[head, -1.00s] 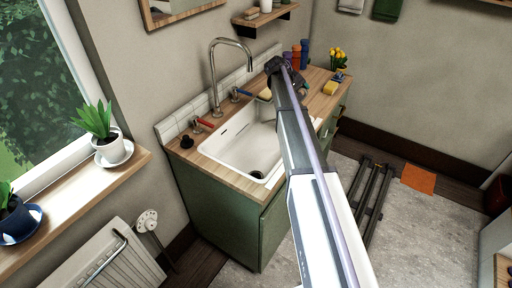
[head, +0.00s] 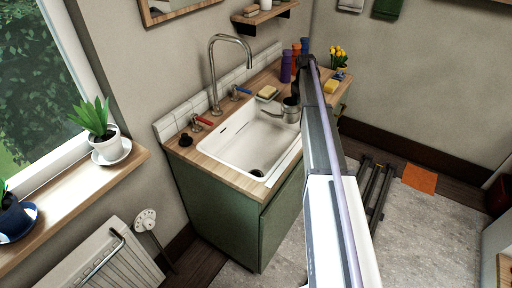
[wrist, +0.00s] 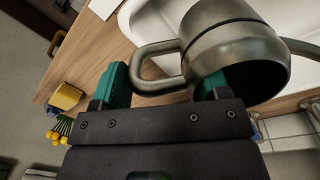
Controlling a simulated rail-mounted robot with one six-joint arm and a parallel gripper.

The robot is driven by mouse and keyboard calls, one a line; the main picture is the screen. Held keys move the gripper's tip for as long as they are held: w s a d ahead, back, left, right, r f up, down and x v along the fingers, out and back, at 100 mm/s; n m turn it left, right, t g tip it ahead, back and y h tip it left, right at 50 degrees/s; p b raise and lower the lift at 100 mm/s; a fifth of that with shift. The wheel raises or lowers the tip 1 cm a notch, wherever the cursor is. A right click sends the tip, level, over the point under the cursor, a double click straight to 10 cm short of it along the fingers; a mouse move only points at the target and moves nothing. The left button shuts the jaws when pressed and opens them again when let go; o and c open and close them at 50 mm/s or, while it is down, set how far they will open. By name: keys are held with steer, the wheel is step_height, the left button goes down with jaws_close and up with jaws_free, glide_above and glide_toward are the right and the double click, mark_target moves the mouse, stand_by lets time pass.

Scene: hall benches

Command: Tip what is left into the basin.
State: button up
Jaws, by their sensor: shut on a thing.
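A grey metal jug (head: 291,113) with a thin spout is above the right end of the white basin (head: 240,139) in the head view. The spout points left, over the basin. In the wrist view the jug (wrist: 233,28) fills the top, with its loop handle to the left and its dark opening toward me. My gripper (wrist: 163,82) has teal fingers and is shut on the jug's handle. The jug's contents cannot be made out. The basin's drain shows at its near end, and no stream shows.
A chrome tap (head: 212,75) arches up behind the basin. Several coloured bottles (head: 295,62) and yellow flowers (head: 339,56) stand farther right on the wooden counter.

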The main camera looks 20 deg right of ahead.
steer(key=shift+r+p, duration=2.65)
steer(key=shift+r, duration=0.1)
steer(key=shift+f, duration=0.15)
